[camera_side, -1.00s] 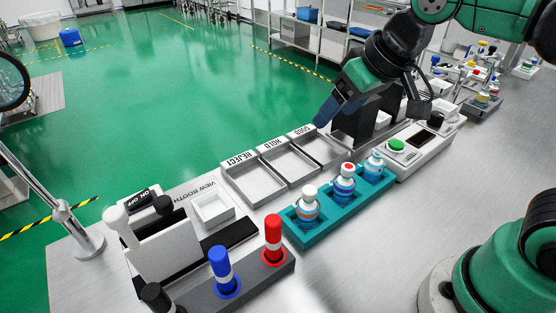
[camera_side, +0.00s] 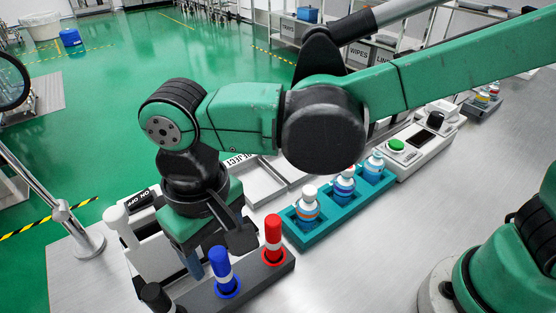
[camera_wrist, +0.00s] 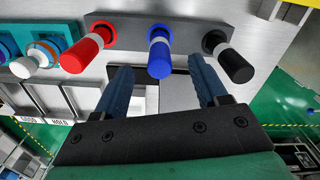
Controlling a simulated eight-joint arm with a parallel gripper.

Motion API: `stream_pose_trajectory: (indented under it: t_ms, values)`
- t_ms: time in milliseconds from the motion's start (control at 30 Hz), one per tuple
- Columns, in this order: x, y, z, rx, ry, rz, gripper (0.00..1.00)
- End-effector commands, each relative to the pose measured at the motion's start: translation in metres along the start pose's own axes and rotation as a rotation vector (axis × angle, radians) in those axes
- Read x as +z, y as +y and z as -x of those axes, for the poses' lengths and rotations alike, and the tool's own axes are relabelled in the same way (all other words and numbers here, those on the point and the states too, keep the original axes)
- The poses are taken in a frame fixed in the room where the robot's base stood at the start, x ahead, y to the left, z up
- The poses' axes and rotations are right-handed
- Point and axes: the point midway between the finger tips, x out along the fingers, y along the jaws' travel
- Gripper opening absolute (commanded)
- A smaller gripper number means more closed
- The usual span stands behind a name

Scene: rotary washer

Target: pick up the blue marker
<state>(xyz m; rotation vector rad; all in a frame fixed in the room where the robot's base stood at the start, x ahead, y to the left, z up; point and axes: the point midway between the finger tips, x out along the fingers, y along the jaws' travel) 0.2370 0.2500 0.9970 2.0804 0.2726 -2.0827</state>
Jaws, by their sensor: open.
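The blue marker (camera_side: 221,268) stands upright in a dark grey holder (camera_side: 262,274), between a red marker (camera_side: 272,238) and a black marker (camera_side: 155,297). In the wrist view the blue marker (camera_wrist: 159,52) shows between and beyond my two blue fingertips. My gripper (camera_wrist: 158,78) is open and empty, with the fingers apart on either side of the blue marker's line and not touching it. In the side view my gripper (camera_side: 193,262) is behind the blue marker, its fingers partly hidden by my wrist and the marker.
A teal rack (camera_side: 333,222) with several bottles stands to the right of the holder. Labelled trays (camera_side: 262,182) lie behind it. The white view booth with black parts (camera_side: 150,255) is close on the left.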

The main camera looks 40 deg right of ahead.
Motion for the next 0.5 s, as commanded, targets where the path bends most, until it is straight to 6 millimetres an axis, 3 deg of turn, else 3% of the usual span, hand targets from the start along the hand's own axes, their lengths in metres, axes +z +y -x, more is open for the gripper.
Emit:
stream_pose_trajectory:
  t_ms: [500]
  values:
    - [0.0,0.0,-0.056,-0.001,0.001,0.0,0.66]
